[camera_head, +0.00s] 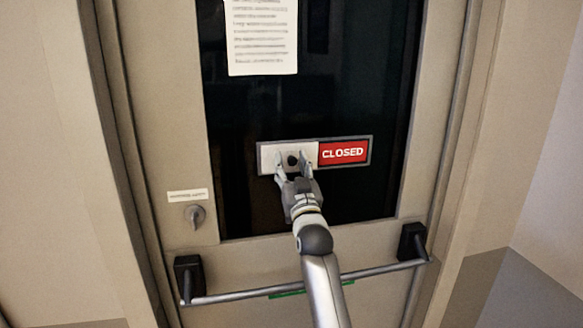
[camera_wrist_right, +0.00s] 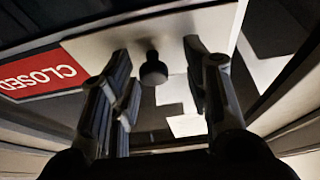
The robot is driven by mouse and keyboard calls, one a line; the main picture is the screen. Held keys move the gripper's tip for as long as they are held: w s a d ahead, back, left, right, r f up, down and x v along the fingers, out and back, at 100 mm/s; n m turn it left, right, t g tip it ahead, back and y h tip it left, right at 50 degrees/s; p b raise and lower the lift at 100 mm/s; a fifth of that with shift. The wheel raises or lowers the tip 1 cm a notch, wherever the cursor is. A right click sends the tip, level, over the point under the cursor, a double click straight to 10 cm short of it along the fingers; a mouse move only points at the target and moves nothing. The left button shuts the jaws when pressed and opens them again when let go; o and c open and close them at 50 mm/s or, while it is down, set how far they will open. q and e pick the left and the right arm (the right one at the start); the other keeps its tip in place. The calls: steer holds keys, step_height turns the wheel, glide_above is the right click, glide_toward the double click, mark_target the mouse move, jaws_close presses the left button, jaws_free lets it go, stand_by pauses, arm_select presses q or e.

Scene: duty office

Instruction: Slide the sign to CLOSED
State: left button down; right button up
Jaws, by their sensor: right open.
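The sign (camera_head: 343,152) is a framed strip on the door's dark glass. Its right part is red and reads CLOSED; a light slider plate (camera_head: 267,160) covers its left part. A small dark knob (camera_head: 292,160) stands out from the plate. My right gripper (camera_head: 292,167) is open at the plate, with its fingers on either side of the knob. In the right wrist view the knob (camera_wrist_right: 153,70) sits between the spread fingers with gaps on both sides, and the red CLOSED panel (camera_wrist_right: 42,75) is at the left. My left gripper is not in view.
A push bar (camera_head: 350,274) with black end mounts crosses the door below the glass, under my right arm. A lock cylinder (camera_head: 195,216) with a small label above it is at the left. A printed paper (camera_head: 261,38) hangs higher on the glass.

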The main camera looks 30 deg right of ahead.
steer(key=shift+s+f, duration=0.25)
steer(key=shift+s, duration=0.1)
steer(key=v, duration=1.1)
steer(key=shift+a, duration=0.3)
steer(key=shift+r, duration=0.1)
